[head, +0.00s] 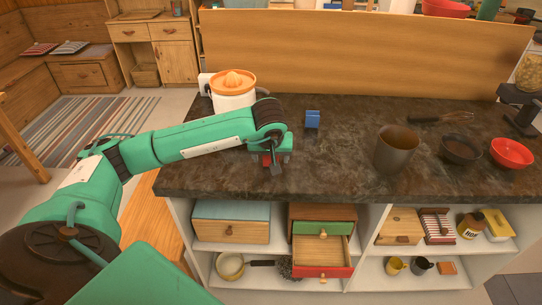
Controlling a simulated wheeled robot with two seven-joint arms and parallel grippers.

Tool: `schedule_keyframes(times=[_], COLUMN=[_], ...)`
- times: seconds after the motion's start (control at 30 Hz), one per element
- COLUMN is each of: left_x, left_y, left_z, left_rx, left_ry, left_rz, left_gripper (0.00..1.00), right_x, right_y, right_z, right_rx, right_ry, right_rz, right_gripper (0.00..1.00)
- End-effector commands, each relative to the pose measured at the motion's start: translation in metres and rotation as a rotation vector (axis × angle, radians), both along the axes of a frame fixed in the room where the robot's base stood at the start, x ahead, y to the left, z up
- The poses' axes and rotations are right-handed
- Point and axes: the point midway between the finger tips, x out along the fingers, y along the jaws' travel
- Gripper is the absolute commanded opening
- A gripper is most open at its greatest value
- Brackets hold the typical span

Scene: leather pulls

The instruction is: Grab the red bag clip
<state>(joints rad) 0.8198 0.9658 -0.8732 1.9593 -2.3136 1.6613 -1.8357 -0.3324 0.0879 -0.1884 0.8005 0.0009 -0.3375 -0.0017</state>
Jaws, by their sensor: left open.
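A small red thing (265,160), likely the red bag clip, shows at my left gripper (275,167) on the dark stone counter (345,168). My left gripper is over the counter's front left part, pointing down, with its jaws open. The gripper hides most of the red thing, so I cannot tell whether it lies between the fingers or beside them. My right gripper is not in view.
A blue block-like item (312,119) stands behind and right of the gripper. A white and orange juicer (233,88) is at the back left. A brown pot (396,149), a dark bowl (460,149) and a red bowl (511,153) stand right. Below, a drawer (323,254) is open.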

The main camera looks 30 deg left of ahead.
Motion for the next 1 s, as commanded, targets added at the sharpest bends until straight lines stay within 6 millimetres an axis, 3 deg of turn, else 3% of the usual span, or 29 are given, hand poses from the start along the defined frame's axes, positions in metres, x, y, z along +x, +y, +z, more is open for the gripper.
schedule_keyframes(times=[0.23,0.47,0.5,0.83,1.0], left_x=[0.001,0.0,0.0,0.001,0.001], left_y=[0.0,0.001,0.001,0.001,0.001], left_z=[-0.002,-0.002,-0.002,0.001,0.016], left_rx=[0.0,0.0,0.0,0.001,0.001], left_ry=[0.0,0.0,0.0,-0.001,-0.004], left_rz=[0.0,0.0,0.0,0.0,0.001], left_gripper=[0.67,0.22,0.2,0.2,0.2], right_x=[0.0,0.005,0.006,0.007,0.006], right_y=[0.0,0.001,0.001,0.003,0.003], right_z=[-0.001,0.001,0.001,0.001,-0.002], right_rx=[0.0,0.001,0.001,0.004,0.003], right_ry=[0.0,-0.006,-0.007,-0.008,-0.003], right_rz=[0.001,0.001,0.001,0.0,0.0], right_gripper=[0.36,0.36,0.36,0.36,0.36])
